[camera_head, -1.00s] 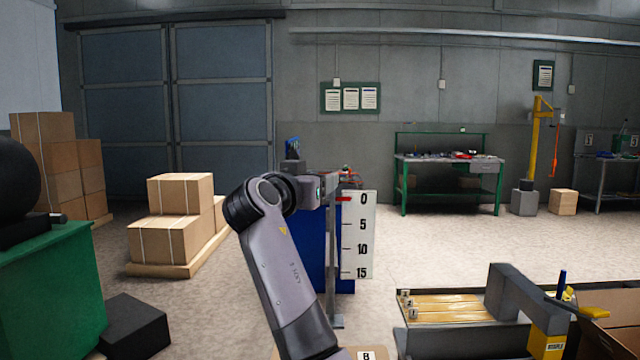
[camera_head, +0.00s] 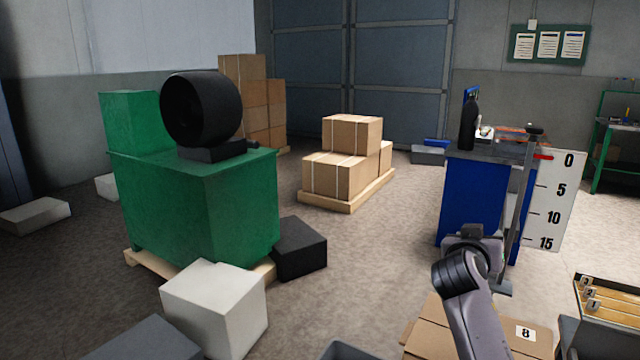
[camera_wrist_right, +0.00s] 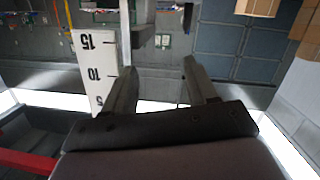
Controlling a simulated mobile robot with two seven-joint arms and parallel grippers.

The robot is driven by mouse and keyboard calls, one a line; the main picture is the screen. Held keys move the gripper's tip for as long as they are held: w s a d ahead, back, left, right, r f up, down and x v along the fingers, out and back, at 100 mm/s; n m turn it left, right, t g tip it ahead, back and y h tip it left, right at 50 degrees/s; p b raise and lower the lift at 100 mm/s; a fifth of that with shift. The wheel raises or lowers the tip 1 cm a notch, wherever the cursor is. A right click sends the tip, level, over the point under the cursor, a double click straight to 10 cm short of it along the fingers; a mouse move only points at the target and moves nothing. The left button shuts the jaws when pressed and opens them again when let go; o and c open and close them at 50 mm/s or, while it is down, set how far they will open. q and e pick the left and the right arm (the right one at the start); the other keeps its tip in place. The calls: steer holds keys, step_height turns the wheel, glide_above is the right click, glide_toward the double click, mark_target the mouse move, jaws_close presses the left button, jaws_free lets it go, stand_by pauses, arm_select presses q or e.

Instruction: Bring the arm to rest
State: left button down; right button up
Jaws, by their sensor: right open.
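My right arm rises from the bottom right of the head view, its wrist bent and its gripper end (camera_head: 472,240) in front of the blue cabinet (camera_head: 475,205). The fingers are hard to make out there. In the right wrist view the right gripper (camera_wrist_right: 158,75) shows two fingers spread apart with nothing between them. A white scale board (camera_head: 556,205) marked 0 to 15, with a red pointer (camera_head: 543,157) near 0, stands to the right of the gripper. The board (camera_wrist_right: 95,70) shows upside down in the wrist view. My left gripper is out of view.
A cardboard box (camera_head: 430,330) lies below the arm, with a tray (camera_head: 610,320) to its right. A green machine (camera_head: 215,215), a white block (camera_head: 215,305) and a black block (camera_head: 300,248) stand at left. Boxes on a pallet (camera_head: 345,195) stand behind open floor.

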steer(key=s+a+f+n+y, duration=0.2)
steer(key=s+f, duration=0.2)
steer(key=f, duration=0.4)
steer(key=s+a+f+n+y, duration=0.1)
steer(key=s+f+n+y, duration=0.15)
steer(key=s+f, duration=0.45)
steer(key=s+a+f+n+y, duration=0.1)
steer(key=s+a+f+y, duration=0.15)
steer(key=f, duration=0.75)
steer(key=s+a+f+y, duration=0.1)
steer(key=s+f, duration=0.2)
steer(key=s, duration=0.4)
steer(key=s+a+f+n+g+y, duration=0.1)
steer(key=s+a+f+y, duration=0.1)
steer(key=s, duration=0.5)
steer(key=s+a+f+g+y, duration=0.1)
steer(key=s+a+f, duration=0.1)
steer(key=s+f, duration=0.2)
steer(key=s, duration=0.3)
steer(key=shift+s+f+y, duration=0.15)
steer(key=shift+s+y, duration=0.15)
steer(key=shift+y, duration=0.1)
steer(key=shift+n, duration=0.25)
